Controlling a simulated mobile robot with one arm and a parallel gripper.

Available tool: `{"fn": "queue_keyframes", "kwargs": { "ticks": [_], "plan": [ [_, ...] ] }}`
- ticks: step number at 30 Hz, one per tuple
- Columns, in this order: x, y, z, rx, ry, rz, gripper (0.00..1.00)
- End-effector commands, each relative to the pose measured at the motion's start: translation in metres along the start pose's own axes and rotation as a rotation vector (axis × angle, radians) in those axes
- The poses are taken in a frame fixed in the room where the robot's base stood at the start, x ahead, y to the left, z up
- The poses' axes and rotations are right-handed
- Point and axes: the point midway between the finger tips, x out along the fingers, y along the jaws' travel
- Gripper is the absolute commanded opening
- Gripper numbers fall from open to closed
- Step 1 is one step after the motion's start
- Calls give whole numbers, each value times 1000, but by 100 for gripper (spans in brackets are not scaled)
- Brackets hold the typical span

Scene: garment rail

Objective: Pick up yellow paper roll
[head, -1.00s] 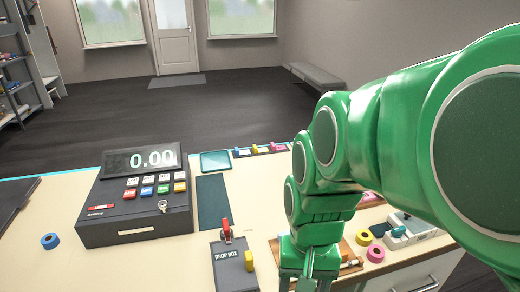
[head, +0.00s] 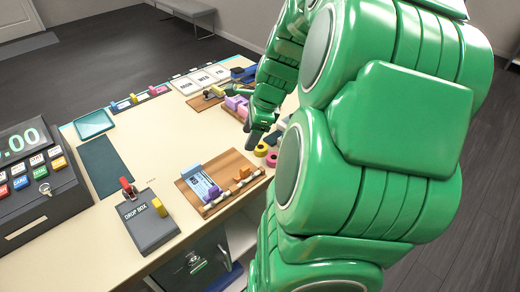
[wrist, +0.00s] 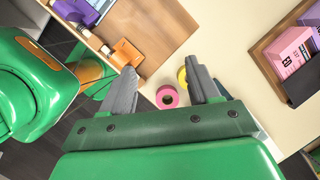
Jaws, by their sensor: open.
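The yellow paper roll (head: 261,150) lies on the cream counter near its front edge, beside a pink roll (head: 272,159). In the wrist view the yellow roll (wrist: 182,77) shows only in part, behind the right finger. The pink roll (wrist: 167,96) shows between the fingers, nearer the gripper's base. My gripper (wrist: 162,72) is open and empty, with its fingers on either side of the pink roll in the picture. In the head view my gripper (head: 254,138) is just above and beside the rolls, partly hidden by my arm.
A wooden board (head: 222,178) with a blue-and-white pack and small pieces lies left of the rolls. Another wooden tray (wrist: 264,52) holds pink and purple boxes. The drop box (head: 148,222) and cash register (head: 38,185) stand further left. The middle counter is clear.

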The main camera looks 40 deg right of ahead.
Motion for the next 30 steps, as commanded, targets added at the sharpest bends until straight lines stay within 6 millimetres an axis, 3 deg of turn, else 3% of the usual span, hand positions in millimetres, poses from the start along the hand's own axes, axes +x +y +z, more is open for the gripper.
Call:
{"fn": "queue_keyframes", "kwargs": {
  "ticks": [3, 9, 25, 30],
  "plan": [
    [0, -21, -32, 190, -19, -38, 61],
    [-1, -39, -63, 373, -39, -76, 61],
    [33, -42, -66, 400, -44, -81, 61],
    [53, -42, -66, 400, -43, -81, 61]
  ]
}}
